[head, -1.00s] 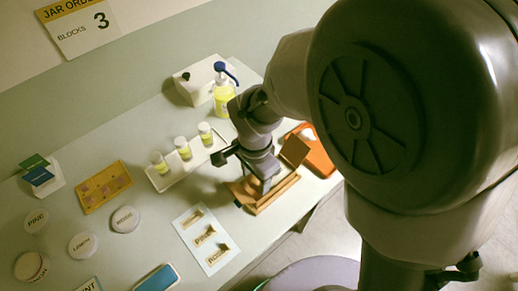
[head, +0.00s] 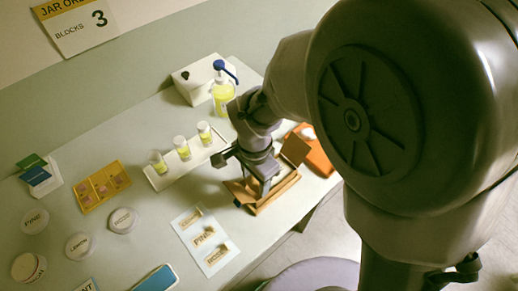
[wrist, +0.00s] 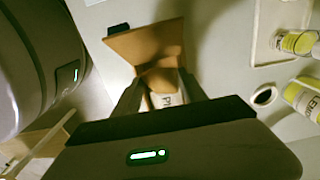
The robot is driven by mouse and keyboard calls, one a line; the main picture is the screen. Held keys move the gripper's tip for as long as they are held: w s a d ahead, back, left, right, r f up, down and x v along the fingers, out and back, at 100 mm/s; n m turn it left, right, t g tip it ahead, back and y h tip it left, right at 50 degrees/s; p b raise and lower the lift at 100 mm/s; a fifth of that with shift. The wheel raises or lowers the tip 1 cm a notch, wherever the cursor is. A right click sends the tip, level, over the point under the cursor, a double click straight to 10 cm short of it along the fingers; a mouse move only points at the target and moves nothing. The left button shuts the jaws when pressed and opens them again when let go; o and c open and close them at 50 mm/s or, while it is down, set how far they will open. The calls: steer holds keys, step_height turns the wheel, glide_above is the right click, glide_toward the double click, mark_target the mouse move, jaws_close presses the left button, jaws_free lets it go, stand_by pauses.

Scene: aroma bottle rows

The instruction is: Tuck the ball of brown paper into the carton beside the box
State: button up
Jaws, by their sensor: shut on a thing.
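The open brown carton (head: 277,195) stands near the table's front edge, with a raised flap (head: 296,150); the flap also shows in the wrist view (wrist: 150,41). My gripper (wrist: 160,88) points down into the carton and is shut on the ball of brown paper (wrist: 158,77). The ball is mostly hidden by my gripper in the head view. A white box with dark letters (wrist: 167,100) shows between the fingers, beside the ball, partly hidden. I cannot tell whether the ball touches the carton floor.
A white tray with several yellow-labelled bottles (head: 183,150) stands behind the carton. A pump bottle (head: 224,98) and a white tissue-type box (head: 196,80) are at the back. An orange tray (head: 318,158) lies right of the carton, a label card (head: 205,240) left of it.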

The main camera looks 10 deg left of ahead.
steer(key=shift+f, duration=0.25)
steer(key=o, duration=1.4)
steer(key=shift+r, duration=0.15)
step_height(320, 180, up, 9)
steer(key=p, duration=0.6)
steer(key=shift+p, duration=0.4)
